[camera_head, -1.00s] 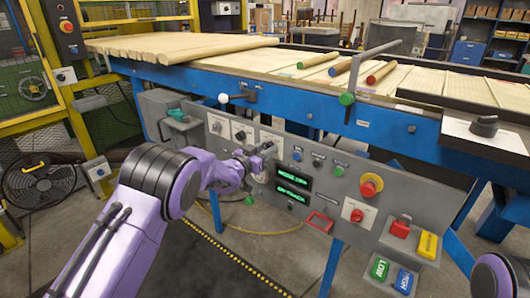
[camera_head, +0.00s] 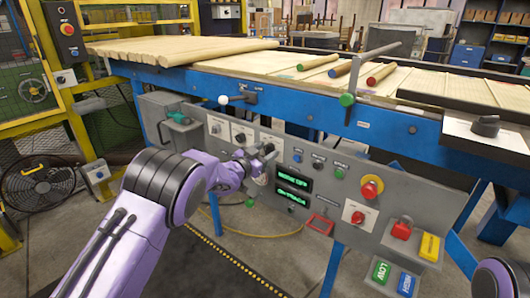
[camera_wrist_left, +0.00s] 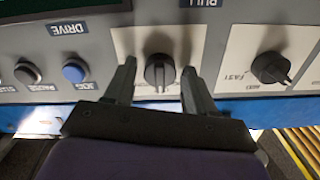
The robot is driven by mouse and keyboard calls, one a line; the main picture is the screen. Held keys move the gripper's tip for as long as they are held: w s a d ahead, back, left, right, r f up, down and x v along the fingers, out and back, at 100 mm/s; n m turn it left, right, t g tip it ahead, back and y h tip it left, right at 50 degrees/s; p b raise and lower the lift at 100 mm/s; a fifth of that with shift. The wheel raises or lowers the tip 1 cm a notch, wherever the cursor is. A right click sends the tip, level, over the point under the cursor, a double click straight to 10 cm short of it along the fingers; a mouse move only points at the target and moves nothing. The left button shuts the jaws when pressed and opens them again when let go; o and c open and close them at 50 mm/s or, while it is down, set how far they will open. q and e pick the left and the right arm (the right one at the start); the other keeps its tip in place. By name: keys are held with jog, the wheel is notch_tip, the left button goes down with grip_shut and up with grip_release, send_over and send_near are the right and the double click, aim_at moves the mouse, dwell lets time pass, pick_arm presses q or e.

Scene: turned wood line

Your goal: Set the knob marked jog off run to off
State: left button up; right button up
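The knob (camera_wrist_left: 160,74) is dark and round with a raised grip bar, on a white plate in the left wrist view. Its bar stands roughly upright in that picture. The plate's lettering is mostly cut off or hidden, so I cannot read jog, off or run. My left gripper (camera_wrist_left: 158,68) has one finger on each side of the knob, with a visible gap to each. In the head view my left gripper (camera_head: 262,162) is at the grey control panel (camera_head: 333,185) and hides this knob. My right gripper is not in view.
A second knob (camera_wrist_left: 270,68) on its own plate is close by. A blue button (camera_wrist_left: 75,72) and a dark button (camera_wrist_left: 27,73) are on the other side. A green display (camera_head: 293,180) appears to read MODE OFF. A red mushroom button (camera_head: 371,187) is farther right.

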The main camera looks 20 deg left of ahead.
pick_arm(q)
jog(key=shift+s, duration=0.1)
jog(key=v, duration=1)
jog(key=shift+s, duration=0.15)
jog(key=shift+a, duration=0.2)
